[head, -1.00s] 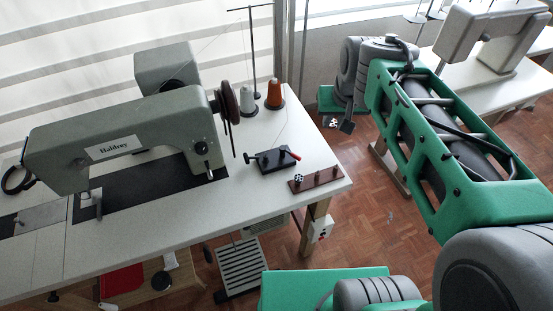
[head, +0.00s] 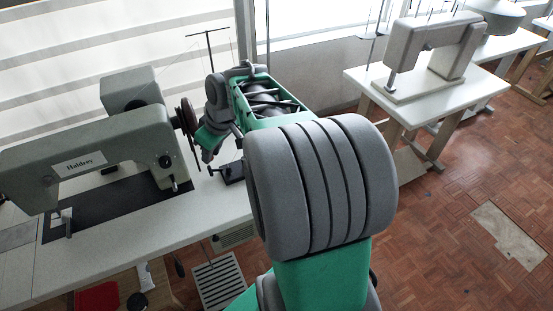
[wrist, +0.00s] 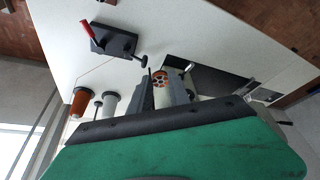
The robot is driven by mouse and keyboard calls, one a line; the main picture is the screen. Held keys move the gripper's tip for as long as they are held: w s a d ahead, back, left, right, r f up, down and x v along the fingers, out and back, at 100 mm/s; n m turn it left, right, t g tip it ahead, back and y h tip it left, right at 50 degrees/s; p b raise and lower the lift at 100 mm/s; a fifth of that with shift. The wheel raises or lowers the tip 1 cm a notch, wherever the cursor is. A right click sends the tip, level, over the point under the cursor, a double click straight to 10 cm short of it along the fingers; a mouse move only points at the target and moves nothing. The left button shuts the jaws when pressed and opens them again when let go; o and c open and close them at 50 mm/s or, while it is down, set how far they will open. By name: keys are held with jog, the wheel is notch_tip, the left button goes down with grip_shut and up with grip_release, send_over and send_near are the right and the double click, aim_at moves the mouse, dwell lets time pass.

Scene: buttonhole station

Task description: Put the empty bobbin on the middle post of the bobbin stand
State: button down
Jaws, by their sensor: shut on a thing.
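In the wrist view my gripper (wrist: 163,88) is shut on a small round bobbin (wrist: 160,80) with holes in its face, held between the two grey fingers above the white table. In the head view my gripper (head: 207,155) is over the table, between the sewing machine's handwheel and the black winder; the bobbin is too small to make out there. The bobbin stand is not visible now: my arm covers that part of the table in the head view, and I cannot pick it out in the wrist view.
The black winder (wrist: 112,40) with a red lever lies on the white table (wrist: 195,30). An orange thread cone (wrist: 78,102) and a pale cone (wrist: 110,102) stand close to my gripper. The grey sewing machine (head: 95,160) stands to the left, its handwheel (head: 188,125) near my gripper.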

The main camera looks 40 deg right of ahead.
jog(key=s+d+f+n+g+y, duration=0.1)
jog(key=s+d+f+n, duration=0.3)
jog(key=d, duration=0.5)
jog(key=s+d+f+n+y, duration=0.1)
jog(key=s+d+f+n, duration=0.1)
jog(key=s+d+f, duration=0.45)
jog(key=shift+w+d+f+b, duration=0.2)
jog(key=shift+d+f+b, duration=0.1)
jog(key=shift+f+b, duration=0.25)
jog(key=shift+w+d+f+b, duration=0.2)
jog(key=shift+d+f+b, duration=0.1)
jog(key=shift+f+b, duration=0.3)
jog(key=shift+w+d+f+b, duration=0.2)
jog(key=shift+d+f+b, duration=0.1)
jog(key=shift+f+b, duration=0.25)
jog(key=shift+r, duration=0.15)
jog(key=c, duration=1.1)
grip_release()
jog(key=shift+c, duration=0.2)
